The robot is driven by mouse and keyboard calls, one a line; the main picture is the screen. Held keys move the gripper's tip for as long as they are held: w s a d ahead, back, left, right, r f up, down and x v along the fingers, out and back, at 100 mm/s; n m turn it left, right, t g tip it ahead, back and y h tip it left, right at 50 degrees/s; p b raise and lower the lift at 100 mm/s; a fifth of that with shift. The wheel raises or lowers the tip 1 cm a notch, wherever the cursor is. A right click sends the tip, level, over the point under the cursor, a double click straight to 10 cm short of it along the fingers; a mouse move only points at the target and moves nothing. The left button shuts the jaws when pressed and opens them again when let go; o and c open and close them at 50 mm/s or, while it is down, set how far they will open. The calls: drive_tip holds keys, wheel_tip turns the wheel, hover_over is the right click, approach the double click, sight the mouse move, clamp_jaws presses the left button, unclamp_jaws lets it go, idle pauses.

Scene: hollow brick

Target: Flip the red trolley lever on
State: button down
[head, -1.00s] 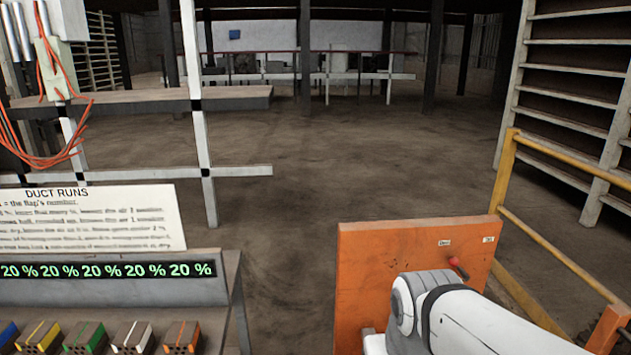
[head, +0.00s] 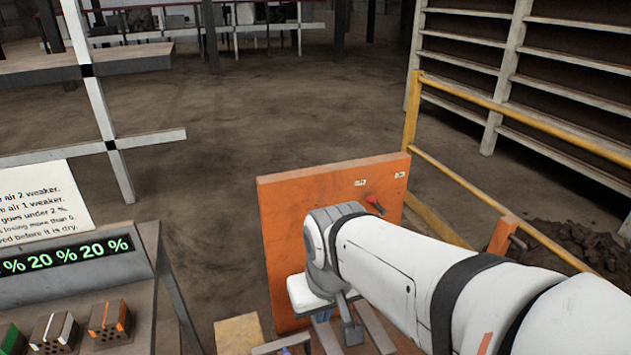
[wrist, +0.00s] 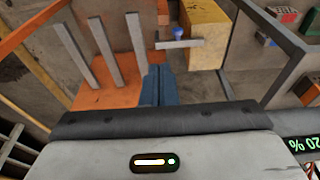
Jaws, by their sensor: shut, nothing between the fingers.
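The red trolley lever (head: 371,199) is a small red knob on a dark stem, mounted on the upright orange panel (head: 285,225) of the trolley. Its knob leans up and to the left, toward the left of two small white labels, too small to read. My arm passes in front of the panel's lower part, below the lever. In the wrist view my gripper (wrist: 157,72) shows as blue fingers closed together and empty, over the trolley area. The lever cannot be made out in the wrist view.
Grey slats (wrist: 135,32) stand on the orange trolley beside a yellowish block (wrist: 207,28). A yellow rail (head: 465,185) runs behind and right of the panel. A console with a green display (head: 65,256) and bricks (head: 108,320) stands left. Floor beyond the panel is open.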

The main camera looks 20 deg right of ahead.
sight(374, 203)
drive_tip(key=w+d+f+n+t+h+b, duration=0.1)
drive_tip(key=w+d+f+n+t+b, duration=0.3)
drive_tip(key=w, duration=0.7)
drive_tip(key=w+a+f+n+t+b, duration=0.1)
drive_tip(key=w+f+t+b, duration=0.15)
drive_tip(key=w+b, duration=0.6)
drive_tip(key=w+d+f+n+t+h+b, duration=0.1)
drive_tip(key=w+d+f+n+t+b, duration=0.2)
drive_tip(key=w, duration=1)
drive_tip(key=w+d+f+n+t+h+b, duration=0.1)
drive_tip(key=w+d+f+h+b, duration=0.2)
drive_tip(key=d+f+h+b, duration=0.3)
drive_tip(key=w+d+f+n+t+h+b, duration=0.1)
drive_tip(key=w+d+f+n+h+b, duration=0.1)
drive_tip(key=w+d+f+h+b, duration=0.2)
drive_tip(key=d+f+h+b, duration=0.3)
drive_tip(key=d+f+h, duration=0.1)
drive_tip(key=h, duration=0.2)
drive_tip(key=shift+f, duration=0.25)
drive_tip(key=shift+w+d, duration=0.1)
drive_tip(key=s+d+b+x, duration=0.1)
drive_tip(key=s+b+x, duration=0.1)
drive_tip(key=x, duration=1.1)
drive_tip(key=shift+s+d+r+b, duration=0.2)
drive_tip(key=shift+r+b, duration=0.1)
drive_tip(key=shift+b, duration=0.5)
